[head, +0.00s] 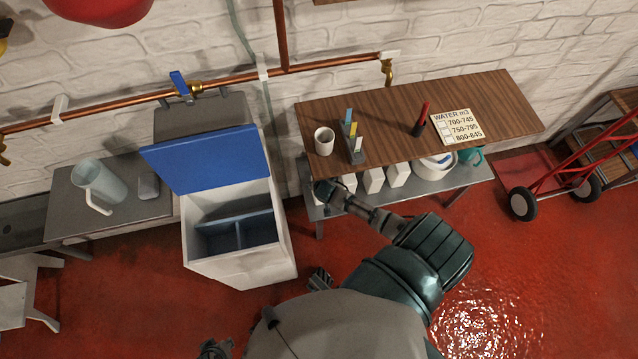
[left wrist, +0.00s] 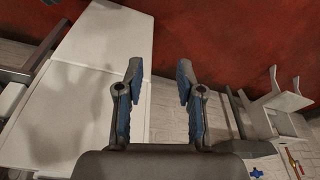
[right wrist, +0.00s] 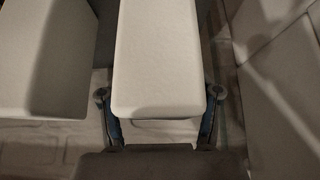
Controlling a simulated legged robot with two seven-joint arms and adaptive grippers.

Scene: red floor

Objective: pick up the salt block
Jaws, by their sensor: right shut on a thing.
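White salt blocks stand in a row on the grey lower shelf under the wooden tabletop, one of them (head: 373,180) in the middle of the visible row. My right gripper (head: 325,190) is at the left end of this shelf. In the right wrist view it is shut on a white salt block (right wrist: 160,60), with a finger on each side. Another white block (right wrist: 42,60) stands to its left in that view. In the head view the gripper largely hides the held block. My left gripper (left wrist: 158,80) is open and empty, near the white chest (left wrist: 105,45).
The wooden tabletop (head: 480,90) above the shelf holds a mug (head: 324,141), markers and a sign (head: 458,127). The white chest (head: 270,255) has its blue lid (head: 205,160) open. A red hand truck (head: 560,170) stands right. Red floor is clear at the lower right.

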